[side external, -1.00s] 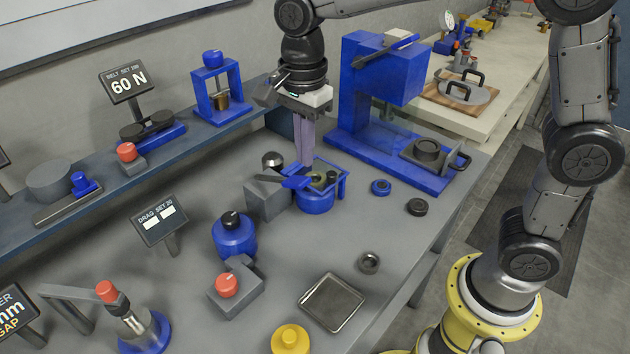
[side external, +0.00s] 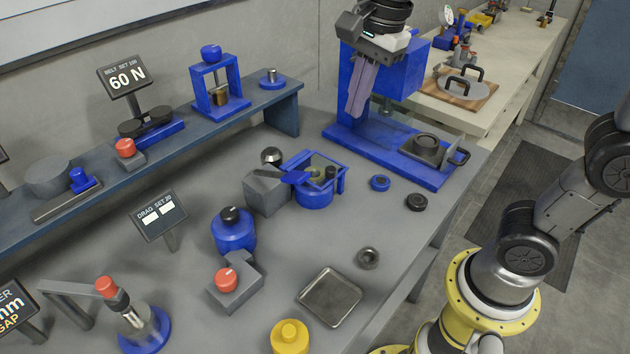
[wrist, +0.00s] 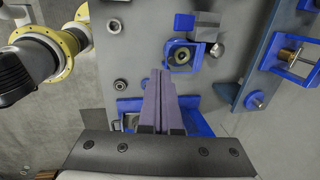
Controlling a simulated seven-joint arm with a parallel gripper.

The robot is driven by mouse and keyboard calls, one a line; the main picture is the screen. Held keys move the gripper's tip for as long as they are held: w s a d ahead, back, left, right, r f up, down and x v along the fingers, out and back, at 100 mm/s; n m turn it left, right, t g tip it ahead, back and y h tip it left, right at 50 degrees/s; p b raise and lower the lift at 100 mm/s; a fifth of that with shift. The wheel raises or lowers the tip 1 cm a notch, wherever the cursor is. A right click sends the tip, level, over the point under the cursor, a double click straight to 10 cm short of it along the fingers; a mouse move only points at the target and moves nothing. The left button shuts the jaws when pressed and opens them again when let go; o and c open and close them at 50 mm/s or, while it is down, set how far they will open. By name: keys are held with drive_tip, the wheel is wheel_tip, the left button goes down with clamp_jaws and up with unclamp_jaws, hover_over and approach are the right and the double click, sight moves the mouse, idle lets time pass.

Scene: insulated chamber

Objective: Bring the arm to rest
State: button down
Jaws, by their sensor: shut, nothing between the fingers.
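My gripper (side external: 357,112) is shut and empty, raised above the table in front of the blue press (side external: 418,70). Its long purple-grey fingers point down in the side view. In the wrist view the closed fingers (wrist: 160,75) reach up the middle of the picture. The blue framed holder (side external: 315,198) stands on the table below and to the left of the fingers, apart from them. It also shows in the wrist view (wrist: 170,66), just beyond the fingertips.
The grey table holds a blue ring (side external: 380,183), a dark ring (side external: 416,202), a metal ring (side external: 368,258) and a square tray (side external: 329,296). A raised shelf (side external: 285,100) runs along the wall. The press with its blue base stands close to my gripper.

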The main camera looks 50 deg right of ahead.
drive_tip(key=s+d+f+n+t, duration=0.1)
drive_tip(key=s+d+f+n, duration=0.1)
drive_tip(key=s+n, duration=0.5)
drive_tip(key=s+d+f+n+t, duration=0.2)
drive_tip(key=s+f+n, duration=0.3)
drive_tip(key=n, duration=0.6)
drive_tip(key=shift+s+d, duration=0.6)
drive_tip(key=shift+s, duration=0.3)
